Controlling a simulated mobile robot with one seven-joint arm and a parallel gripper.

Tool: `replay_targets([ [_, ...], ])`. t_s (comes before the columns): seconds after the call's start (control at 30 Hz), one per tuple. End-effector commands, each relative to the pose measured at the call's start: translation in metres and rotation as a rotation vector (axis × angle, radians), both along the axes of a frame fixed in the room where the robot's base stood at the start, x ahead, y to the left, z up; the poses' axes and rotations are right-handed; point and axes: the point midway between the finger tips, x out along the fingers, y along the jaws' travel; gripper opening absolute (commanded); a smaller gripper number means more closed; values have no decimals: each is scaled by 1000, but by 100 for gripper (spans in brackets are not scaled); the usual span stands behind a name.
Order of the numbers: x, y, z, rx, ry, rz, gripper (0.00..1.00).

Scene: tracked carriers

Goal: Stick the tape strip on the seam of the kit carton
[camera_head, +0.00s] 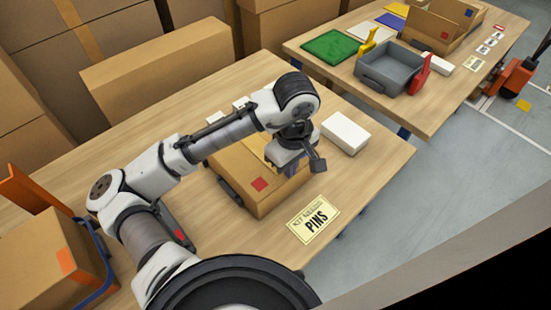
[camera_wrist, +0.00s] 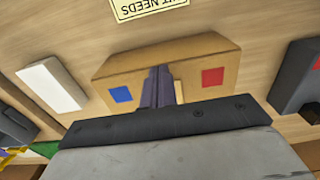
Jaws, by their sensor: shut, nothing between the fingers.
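The kit carton (camera_head: 278,200) is a brown box on the near table, with a red square on its side. The wrist view shows the carton (camera_wrist: 190,52) with a blue square at left and a red square at right. My gripper (camera_head: 290,170) is over the carton, fingers pointing down. In the wrist view its dark fingers (camera_wrist: 157,75) are together and empty, in front of the carton. A pale strip (camera_wrist: 179,92) shows just right of the fingers, partly hidden; I cannot tell whether it is the tape strip or how it lies. My arm hides part of the carton top in the head view.
Another carton (camera_head: 50,255) sits at left. The far table holds a grey tote (camera_head: 390,70) and a green mat (camera_head: 332,47). A dark grey object (camera_wrist: 298,85) is right of the carton.

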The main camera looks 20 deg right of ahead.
Motion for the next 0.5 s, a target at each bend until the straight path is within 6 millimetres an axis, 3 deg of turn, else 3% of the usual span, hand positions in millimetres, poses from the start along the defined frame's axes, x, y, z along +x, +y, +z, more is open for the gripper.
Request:
replay_targets([
  [0.5, 0, 0, 41, -1, 1, 0, 0],
])
